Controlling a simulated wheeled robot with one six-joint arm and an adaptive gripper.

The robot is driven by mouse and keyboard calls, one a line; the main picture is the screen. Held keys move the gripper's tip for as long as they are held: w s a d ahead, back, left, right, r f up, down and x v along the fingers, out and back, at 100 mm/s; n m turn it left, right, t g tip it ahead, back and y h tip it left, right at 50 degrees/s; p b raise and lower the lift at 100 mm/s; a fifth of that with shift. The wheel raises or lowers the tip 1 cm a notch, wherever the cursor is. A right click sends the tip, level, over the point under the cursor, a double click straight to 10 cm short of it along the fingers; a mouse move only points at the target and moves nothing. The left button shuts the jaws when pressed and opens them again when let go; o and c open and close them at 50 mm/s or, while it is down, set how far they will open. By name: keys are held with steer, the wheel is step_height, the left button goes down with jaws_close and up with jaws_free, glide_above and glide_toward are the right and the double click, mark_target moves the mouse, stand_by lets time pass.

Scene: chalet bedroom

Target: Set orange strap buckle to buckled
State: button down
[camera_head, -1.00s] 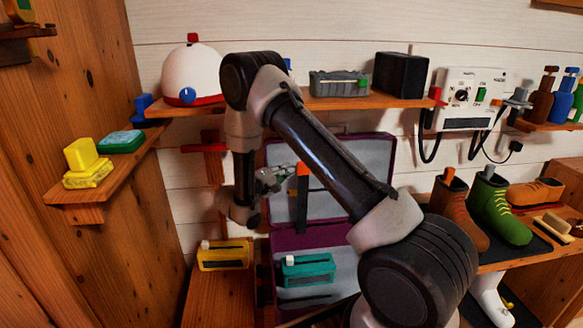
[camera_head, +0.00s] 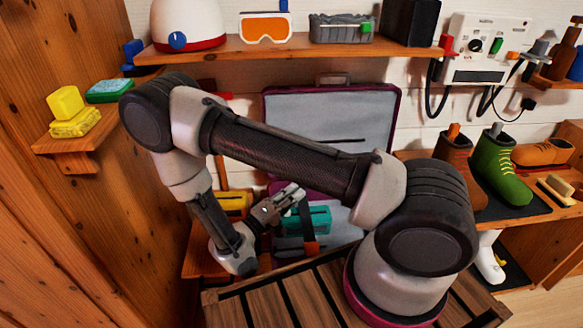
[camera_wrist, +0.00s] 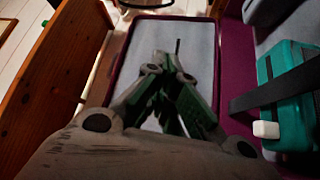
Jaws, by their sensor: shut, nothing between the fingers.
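The strap (camera_head: 307,219) is a dark band with an orange end (camera_head: 311,248). It hangs down across the front of a teal box (camera_head: 320,218) in the open purple suitcase (camera_head: 398,110). In the wrist view the dark band (camera_wrist: 275,92) crosses the teal box (camera_wrist: 288,120) at right; its orange end is out of that view. My gripper (camera_head: 298,191) is shut and empty near the strap's upper end; I cannot tell whether they touch. The shut fingers (camera_wrist: 168,68) also show over the pale lining.
My arm spans the space before the suitcase and hides part of it. A yellow box (camera_head: 236,203) stands left of the suitcase. A shelf (camera_head: 270,48) above bears a helmet (camera_head: 187,25) and goggles (camera_head: 266,28). Boots (camera_head: 502,168) stand at right.

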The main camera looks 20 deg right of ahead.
steer(key=s+a+f, duration=0.1)
steer(key=s+f, duration=0.3)
steer(key=f, duration=0.5)
steer(key=shift+s+a, duration=0.2)
steer(key=shift+s, duration=0.15)
steer(key=shift+f, duration=0.1)
step_height(320, 180, up, 10)
stand_by(0.4)
